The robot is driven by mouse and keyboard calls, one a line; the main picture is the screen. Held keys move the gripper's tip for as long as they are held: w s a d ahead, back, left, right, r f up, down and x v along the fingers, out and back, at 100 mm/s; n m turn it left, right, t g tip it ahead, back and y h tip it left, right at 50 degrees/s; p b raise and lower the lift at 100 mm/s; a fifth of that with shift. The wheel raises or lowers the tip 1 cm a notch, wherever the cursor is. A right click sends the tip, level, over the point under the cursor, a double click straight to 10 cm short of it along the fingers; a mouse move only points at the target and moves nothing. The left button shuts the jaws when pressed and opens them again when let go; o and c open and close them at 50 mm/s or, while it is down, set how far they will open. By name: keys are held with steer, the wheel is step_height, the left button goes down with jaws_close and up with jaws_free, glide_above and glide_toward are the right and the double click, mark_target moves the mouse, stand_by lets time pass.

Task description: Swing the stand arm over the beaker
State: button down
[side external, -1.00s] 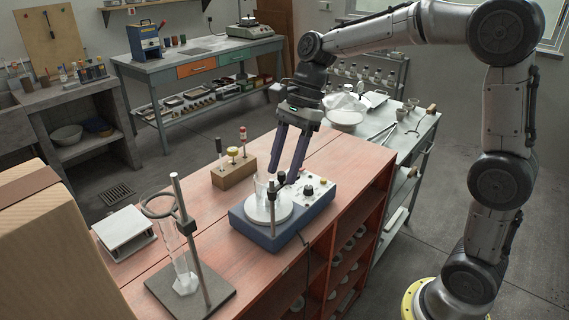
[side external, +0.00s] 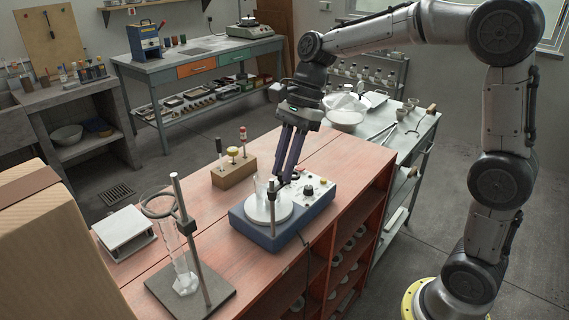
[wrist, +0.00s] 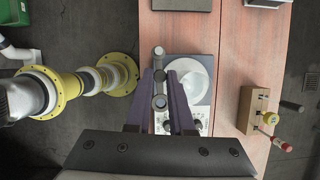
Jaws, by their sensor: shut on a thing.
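The blue stirrer (side external: 262,232) stands on the red bench, and a clear glass beaker (side external: 261,190) sits on its round white plate. In the wrist view the beaker (wrist: 194,74) is just right of my fingers. A short grey stand arm with rounded ends (wrist: 159,78) lies beside the beaker, between my fingers. In the side view only a dark bit of the stand (side external: 272,187) shows by the beaker. My gripper (side external: 284,177) points down at the beaker's right, its dark fingers shut on the stand arm. The fingers hide part of the grip.
A ring stand (side external: 192,258) with a glass cylinder is at the front left. A wooden block with knobbed pieces (side external: 233,172) stands behind the stirrer. A white platform (side external: 123,232) is at the left edge.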

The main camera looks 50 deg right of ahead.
steer(key=shift+w, duration=0.1)
stand_by(0.9)
steer(key=shift+w+a+r+n+g+h, duration=0.1)
steer(key=shift+w+a+n+g+h, duration=0.3)
steer(key=shift+n, duration=1.25)
steer(key=shift+w+a+f+n+g+h, duration=0.1)
steer(key=shift+w+n+g, duration=0.55)
steer(key=shift+n, duration=1.05)
steer(key=shift+w+a+r+n+g+h, duration=0.1)
steer(key=shift+w+a+n+g+h, duration=0.4)
steer(key=shift+n, duration=1.15)
steer(key=shift+s+d+g+y, duration=0.15)
steer(key=shift+d+g+y, duration=0.1)
steer(key=shift+y, duration=0.05)
steer(key=c, duration=0.8)
jaws_free()
steer(key=v, duration=0.7)
steer(key=shift+r, duration=0.2)
